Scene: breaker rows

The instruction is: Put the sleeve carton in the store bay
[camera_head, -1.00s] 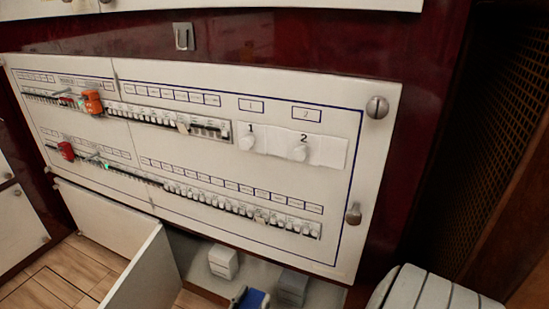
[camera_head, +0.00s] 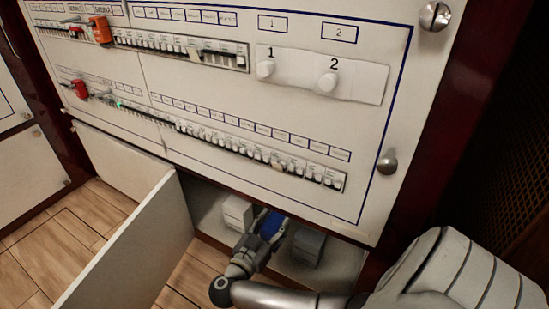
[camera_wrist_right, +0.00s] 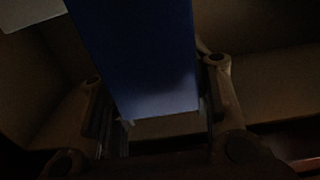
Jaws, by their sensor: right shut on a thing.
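The sleeve carton, seen as a blue block (camera_head: 271,224), is between the fingers of my right gripper (camera_head: 257,240) in the head view. The blue carton (camera_wrist_right: 140,55) fills the middle of the dark right wrist view, with a finger of my right gripper (camera_wrist_right: 158,112) on each side. The gripper is shut on it. The carton is at the low open bay (camera_head: 205,196) under the breaker panel, between a white box and a grey box. Whether it touches the bay floor cannot be told. My left gripper is not in view.
The white box (camera_head: 237,213) stands left of the carton and the grey box (camera_head: 308,245) right, with narrow gaps. An open white door (camera_head: 140,250) juts out at the left. The breaker panel (camera_head: 215,100) with its knobs overhangs the bay.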

